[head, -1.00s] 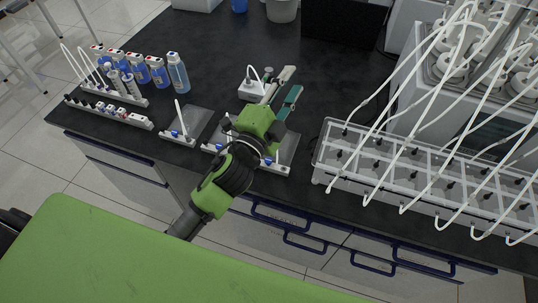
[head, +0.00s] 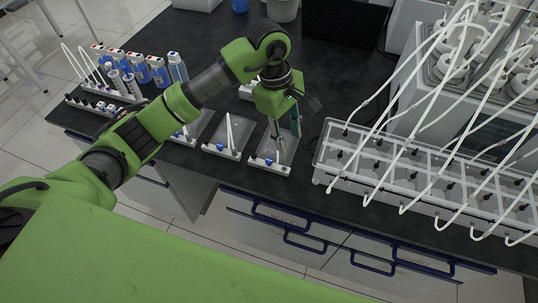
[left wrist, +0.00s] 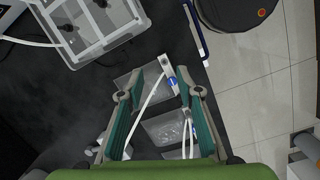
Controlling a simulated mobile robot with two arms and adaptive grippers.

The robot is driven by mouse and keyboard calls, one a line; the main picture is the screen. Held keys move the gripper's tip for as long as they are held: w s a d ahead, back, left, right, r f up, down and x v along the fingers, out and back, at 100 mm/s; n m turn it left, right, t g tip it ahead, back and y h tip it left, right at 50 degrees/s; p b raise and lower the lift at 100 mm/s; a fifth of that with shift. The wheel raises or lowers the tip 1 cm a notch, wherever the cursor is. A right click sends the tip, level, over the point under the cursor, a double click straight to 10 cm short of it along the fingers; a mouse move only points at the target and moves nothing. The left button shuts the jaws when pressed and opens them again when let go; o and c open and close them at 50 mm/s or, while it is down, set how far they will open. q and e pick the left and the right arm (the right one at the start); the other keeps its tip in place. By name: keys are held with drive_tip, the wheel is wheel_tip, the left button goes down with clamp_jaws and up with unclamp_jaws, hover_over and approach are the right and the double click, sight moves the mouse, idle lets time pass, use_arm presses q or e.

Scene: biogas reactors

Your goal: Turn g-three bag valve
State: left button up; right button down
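Three flat clear gas bags lie in a row on the dark bench, each with a white valve strip at its front edge. The rightmost bag's strip (head: 283,170) carries a blue valve (head: 268,160), which also shows in the left wrist view (left wrist: 172,81). No bag label is readable. My left gripper (head: 288,143) points down over this rightmost bag. In the left wrist view its teal-padded fingers (left wrist: 160,75) are apart, with a white tube (left wrist: 152,94) between them. They look empty; contact with the valve cannot be told. My right gripper is not in view.
The middle bag's strip (head: 221,152) is just left of the gripper. A clear compartment tray (head: 322,160) with many white tubes stands close on the right. Bottles (head: 159,75) stand at the back left. Blue drawer handles (head: 285,217) line the bench front.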

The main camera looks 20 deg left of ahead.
use_arm(q)
drive_tip(key=r+y, duration=0.1)
drive_tip(key=y, duration=0.1)
hover_over(269, 160)
wheel_tip(269, 160, down, 13)
drive_tip(key=p, duration=0.4)
drive_tip(key=shift+r+p, duration=0.1)
drive_tip(key=shift+p, duration=0.2)
drive_tip(key=shift+f, duration=0.45)
drive_tip(key=shift+c, duration=0.5)
clamp_jaws()
